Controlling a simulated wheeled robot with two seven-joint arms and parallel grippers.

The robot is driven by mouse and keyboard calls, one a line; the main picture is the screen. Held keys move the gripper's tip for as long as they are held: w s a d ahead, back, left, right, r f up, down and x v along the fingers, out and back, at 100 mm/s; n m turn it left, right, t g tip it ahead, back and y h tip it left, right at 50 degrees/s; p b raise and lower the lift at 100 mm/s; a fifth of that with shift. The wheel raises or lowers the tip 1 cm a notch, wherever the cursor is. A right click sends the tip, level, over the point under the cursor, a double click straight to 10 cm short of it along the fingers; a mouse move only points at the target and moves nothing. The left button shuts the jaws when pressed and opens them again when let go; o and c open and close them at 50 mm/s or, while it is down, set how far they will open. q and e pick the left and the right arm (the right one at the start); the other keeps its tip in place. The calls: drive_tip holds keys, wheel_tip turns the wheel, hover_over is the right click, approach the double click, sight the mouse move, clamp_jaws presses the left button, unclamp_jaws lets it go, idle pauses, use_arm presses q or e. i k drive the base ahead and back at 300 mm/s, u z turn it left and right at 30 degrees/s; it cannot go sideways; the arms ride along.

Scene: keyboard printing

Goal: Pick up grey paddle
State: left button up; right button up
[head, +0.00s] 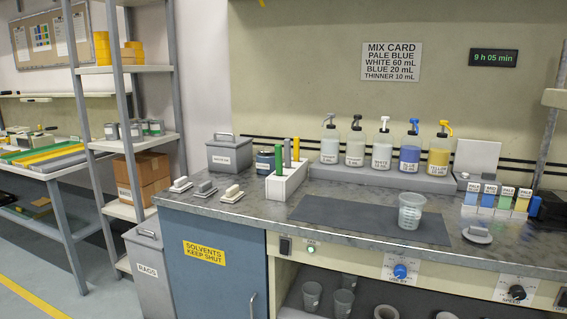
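A white rack (285,183) stands on the bench left of the dark mat, holding a few upright paddles. The lower ends of the paddles are hidden in the rack. Neither of my grippers is in view.
A clear cup (411,211) stands on the dark mat (340,212). Pump bottles (383,150) line a raised shelf behind. The mat's left part is clear.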

sight(287, 141)
drive_tip(key=u, duration=0.8)
drive_tip(key=i, duration=0.85)
drive_tip(key=u, duration=0.7)
drive_tip(key=i, duration=1.2)
drive_tip(key=z, duration=0.4)
